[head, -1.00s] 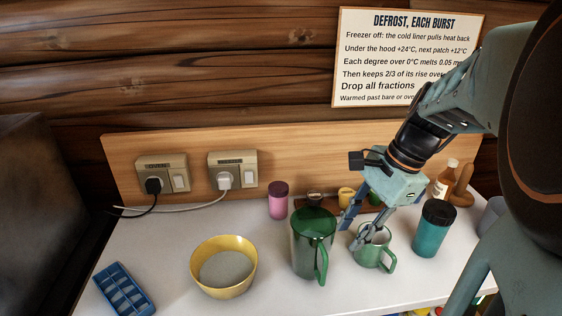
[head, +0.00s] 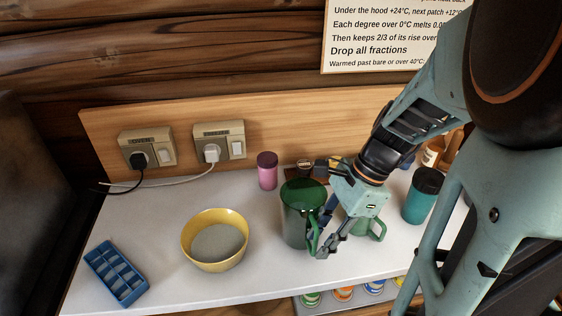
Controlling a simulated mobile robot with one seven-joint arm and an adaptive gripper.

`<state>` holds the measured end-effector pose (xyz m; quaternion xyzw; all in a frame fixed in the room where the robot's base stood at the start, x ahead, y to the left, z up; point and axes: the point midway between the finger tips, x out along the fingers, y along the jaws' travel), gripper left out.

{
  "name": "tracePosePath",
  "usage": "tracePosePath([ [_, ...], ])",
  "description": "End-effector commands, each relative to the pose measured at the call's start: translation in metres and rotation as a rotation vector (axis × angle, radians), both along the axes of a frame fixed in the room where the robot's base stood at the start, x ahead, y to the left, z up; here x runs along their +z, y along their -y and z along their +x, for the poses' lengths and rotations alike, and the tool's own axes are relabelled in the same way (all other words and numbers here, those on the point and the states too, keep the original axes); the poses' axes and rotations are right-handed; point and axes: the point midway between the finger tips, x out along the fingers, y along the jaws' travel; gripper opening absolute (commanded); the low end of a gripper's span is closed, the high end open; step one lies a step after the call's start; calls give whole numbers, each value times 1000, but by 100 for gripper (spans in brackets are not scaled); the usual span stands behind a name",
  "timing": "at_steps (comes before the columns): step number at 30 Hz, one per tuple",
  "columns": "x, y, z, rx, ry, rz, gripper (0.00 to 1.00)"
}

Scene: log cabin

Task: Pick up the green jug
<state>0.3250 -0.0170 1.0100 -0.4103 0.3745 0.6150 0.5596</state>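The green jug (head: 296,222) stands upright on the white counter, right of the yellow bowl. It is tall, dark green and see-through, with a handle (head: 313,236) on its right front side. My gripper (head: 319,245) reaches down from the right, its fingers angled left and its tips at the jug's handle. The fingers look apart, with the handle close to or between the tips; I cannot tell whether they touch it. A smaller green mug (head: 377,230) stands just right of the jug, partly hidden behind my gripper.
A yellow bowl (head: 192,248) and a blue ice tray (head: 117,272) are to the left. A pink-purple jar (head: 267,172) stands behind the jug, and a teal tumbler (head: 421,198) to the right. Wall sockets (head: 147,148) with cables are at the back. The counter's front edge is close.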

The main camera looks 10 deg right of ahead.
Motion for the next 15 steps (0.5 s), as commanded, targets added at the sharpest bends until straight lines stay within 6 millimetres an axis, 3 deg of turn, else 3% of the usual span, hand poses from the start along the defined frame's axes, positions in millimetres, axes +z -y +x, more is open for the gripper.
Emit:
tracePosePath([
  [4,-16,-7,-1,0,-1,1,28],
  [12,-18,-7,-1,0,1,-1,28],
  [15,-18,-7,-1,0,1,-1,17],
])
